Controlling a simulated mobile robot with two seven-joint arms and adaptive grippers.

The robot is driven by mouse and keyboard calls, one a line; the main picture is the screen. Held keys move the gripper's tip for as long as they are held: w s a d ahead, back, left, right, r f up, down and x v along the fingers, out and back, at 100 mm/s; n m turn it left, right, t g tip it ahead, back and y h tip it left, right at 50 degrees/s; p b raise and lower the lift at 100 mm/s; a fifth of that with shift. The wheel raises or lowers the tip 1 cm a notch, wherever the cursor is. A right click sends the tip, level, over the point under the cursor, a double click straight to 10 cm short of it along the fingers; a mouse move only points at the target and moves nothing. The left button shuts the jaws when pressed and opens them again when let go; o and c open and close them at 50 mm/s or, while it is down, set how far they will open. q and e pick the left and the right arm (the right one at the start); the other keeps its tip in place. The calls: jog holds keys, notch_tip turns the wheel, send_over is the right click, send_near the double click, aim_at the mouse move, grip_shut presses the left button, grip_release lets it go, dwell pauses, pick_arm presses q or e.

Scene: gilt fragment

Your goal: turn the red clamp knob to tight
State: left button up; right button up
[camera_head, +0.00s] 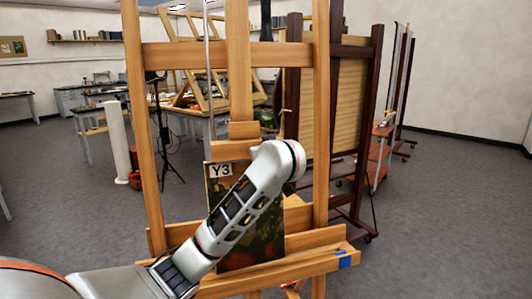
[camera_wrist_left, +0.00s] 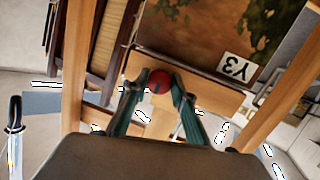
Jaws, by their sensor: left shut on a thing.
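The red clamp knob (camera_wrist_left: 159,80) shows in the left wrist view, against the wooden clamp block (camera_wrist_left: 190,92) of the easel, beside the painting's edge. My left gripper (camera_wrist_left: 156,88) has its two fingers on either side of the knob and is shut on it. In the head view my left arm crosses in front of the painting (camera_head: 213,190) and hides the knob and the fingers. The painting, labelled Y3, stands on the easel ledge (camera_head: 300,262), below the clamp block (camera_head: 238,148). The knob's turn angle cannot be told. My right gripper is not in view.
The light wooden easel's uprights (camera_head: 141,110) stand on both sides of my arm. A dark easel (camera_head: 365,130) stands close behind on the right. A white roll (camera_head: 117,140) stands behind on the left. The grey floor is clear at front right.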

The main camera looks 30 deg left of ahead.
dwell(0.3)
pick_arm(q)
jog(key=o, duration=1.1)
jog(key=shift+v, duration=3.75)
